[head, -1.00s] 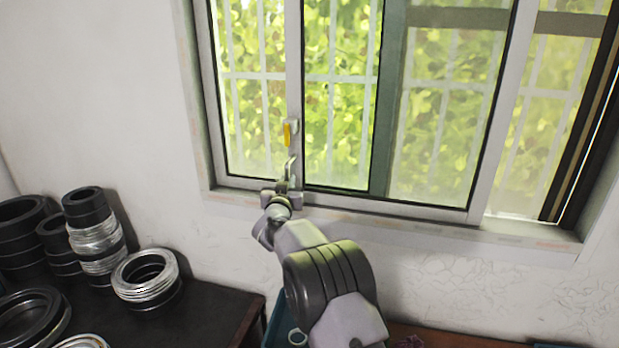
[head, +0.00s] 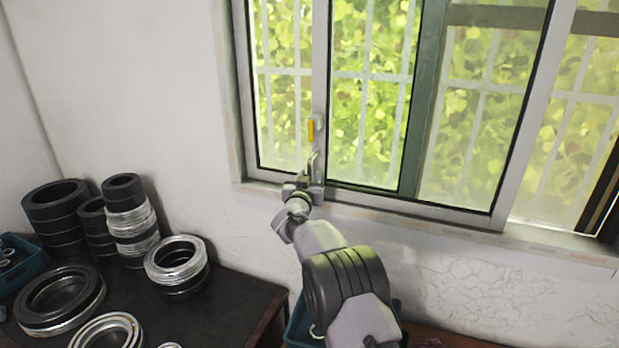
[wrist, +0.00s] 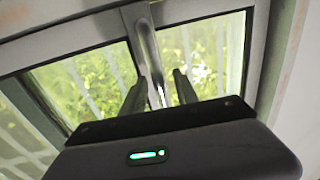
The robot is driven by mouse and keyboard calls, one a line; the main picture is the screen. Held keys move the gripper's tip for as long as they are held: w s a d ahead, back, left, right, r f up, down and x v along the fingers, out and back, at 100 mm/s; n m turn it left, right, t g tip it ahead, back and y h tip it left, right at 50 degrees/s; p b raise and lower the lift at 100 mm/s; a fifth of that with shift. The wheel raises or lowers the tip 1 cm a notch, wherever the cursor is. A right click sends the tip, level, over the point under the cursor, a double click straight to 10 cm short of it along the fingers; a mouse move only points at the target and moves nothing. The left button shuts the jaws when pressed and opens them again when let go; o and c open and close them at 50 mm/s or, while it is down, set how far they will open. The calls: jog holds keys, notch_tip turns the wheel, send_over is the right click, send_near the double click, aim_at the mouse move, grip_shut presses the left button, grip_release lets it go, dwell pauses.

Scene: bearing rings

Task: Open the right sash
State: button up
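The window's sashes fill the upper right of the head view. A pale upright stile (head: 320,70) divides the left pane from the wide pane to its right, which I take for the right sash (head: 498,205). My gripper (head: 313,165) is at the stile's lower end, below the latch. In the wrist view, a shiny metal handle (wrist: 149,55) stands between the two dark fingers of my gripper (wrist: 160,92). The fingers are apart, with a visible gap to the right finger. Contact with the left finger cannot be told.
A dark table (head: 225,300) at lower left carries stacked black and silver rings (head: 178,262). A teal bin (head: 18,262) stands at the left edge. Another teal bin (head: 300,325) lies below my arm. The sill (head: 440,228) runs under the window.

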jog(key=s+a+b, duration=0.3)
jog(key=s, duration=1.4)
jog(key=shift+a, duration=0.2)
jog(key=s+d+f+g+y+b, duration=0.1)
jog(key=s+d+f+g+b, duration=0.2)
jog(key=s, duration=1.1)
jog(key=s+d+f+m+g+y+b, duration=0.1)
jog(key=s+d+f+g+b, duration=0.3)
jog(key=s+f+b, duration=0.6)
jog(key=s+d+f+m+g+y+b, duration=0.1)
jog(key=s+d+f+g+y+b, duration=0.2)
jog(key=s, duration=1.7)
notch_tip(320, 180, down, 6)
jog(key=d+g+b, duration=0.1)
jog(key=b, duration=0.3)
jog(key=shift+d+r+g, duration=0.15)
jog(key=shift+r+g, duration=0.1)
jog(key=shift+g, duration=0.15)
